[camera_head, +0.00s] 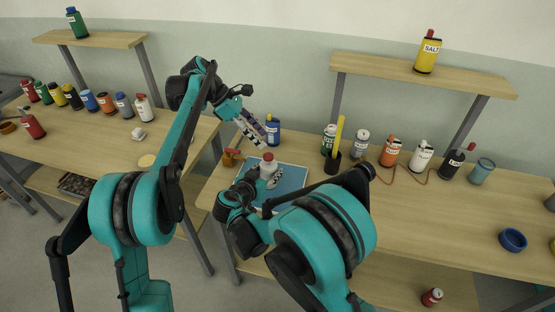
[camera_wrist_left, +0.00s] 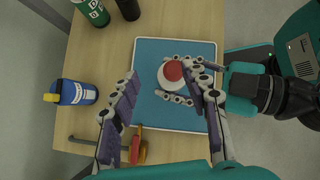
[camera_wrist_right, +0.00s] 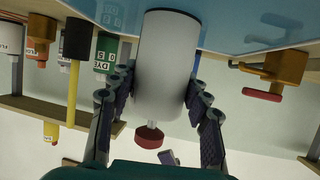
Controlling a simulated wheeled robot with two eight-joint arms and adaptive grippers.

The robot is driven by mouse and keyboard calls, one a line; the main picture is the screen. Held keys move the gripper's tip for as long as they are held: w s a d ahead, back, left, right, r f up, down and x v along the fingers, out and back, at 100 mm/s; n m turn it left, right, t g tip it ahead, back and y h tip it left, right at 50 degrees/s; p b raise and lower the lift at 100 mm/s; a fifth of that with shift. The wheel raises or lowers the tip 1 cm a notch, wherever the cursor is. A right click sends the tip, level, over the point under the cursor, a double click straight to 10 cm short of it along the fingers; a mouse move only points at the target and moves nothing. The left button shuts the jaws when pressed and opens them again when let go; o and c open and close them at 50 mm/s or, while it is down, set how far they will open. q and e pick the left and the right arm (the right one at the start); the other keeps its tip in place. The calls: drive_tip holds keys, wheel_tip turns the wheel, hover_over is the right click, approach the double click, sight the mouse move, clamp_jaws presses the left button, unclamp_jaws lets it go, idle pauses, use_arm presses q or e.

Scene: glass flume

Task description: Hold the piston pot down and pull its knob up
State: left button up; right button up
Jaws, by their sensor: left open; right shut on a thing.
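The piston pot (camera_head: 267,170) is a white cylinder with a red knob (camera_head: 268,157) on top. It stands upright on a blue mat (camera_head: 292,178) on the right-hand table. My right gripper (camera_head: 270,182) is shut around the pot's white body; the right wrist view shows the pot (camera_wrist_right: 166,65) between its fingers, with the knob (camera_wrist_right: 149,137) free. My left gripper (camera_head: 262,143) is open and empty, above the pot and apart from it. In the left wrist view the knob (camera_wrist_left: 173,71) lies between and beyond the open fingers, partly beside one fingertip.
An orange tap-like fitting with a red handle (camera_head: 231,152) stands at the mat's left. A blue bottle (camera_head: 273,131) is behind the mat. A black holder with a yellow stick (camera_head: 335,150) and several bottles stand to the right. A shelf (camera_head: 420,75) is above.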

sight(268, 159)
use_arm(q)
drive_tip(key=s+a+f+h, duration=0.2)
drive_tip(key=a+f+h, duration=0.4)
drive_tip(key=h, duration=0.4)
drive_tip(key=d, duration=1.2)
drive_tip(key=shift+s+d+f, duration=0.25)
drive_tip(key=shift+s+f, duration=0.05)
drive_tip(key=shift+f, duration=0.1)
clamp_jaws()
